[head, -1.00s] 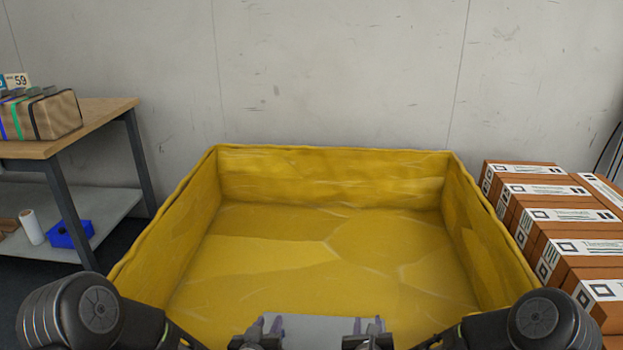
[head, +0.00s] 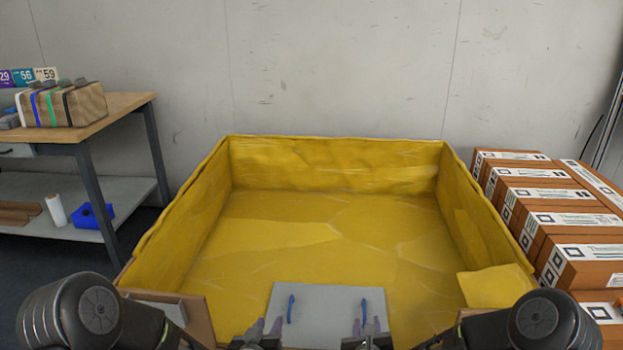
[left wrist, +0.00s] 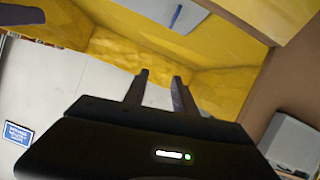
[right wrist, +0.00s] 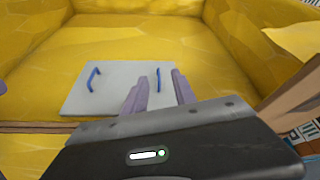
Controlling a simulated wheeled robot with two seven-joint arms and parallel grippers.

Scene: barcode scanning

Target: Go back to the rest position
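My left gripper (head: 262,330) is low in the middle of the head view, its two fingers apart and nothing between them. It also shows in the left wrist view (left wrist: 160,80), empty. My right gripper (head: 367,330) is to its right, at about the same height, also with fingers apart and empty; it shows in the right wrist view (right wrist: 158,85). Both are near the front of the large yellow-lined bin (head: 330,165). A grey panel (head: 328,305) with two blue handles appears just beyond the grippers, at the bin's near side.
Brown boxes with white labels (head: 570,222) are stacked right of the bin. A wooden-topped table (head: 125,103) with a wrapped parcel (head: 65,105) stands at the left. A blue bin (head: 92,215) is on its lower shelf. A grey wall is behind.

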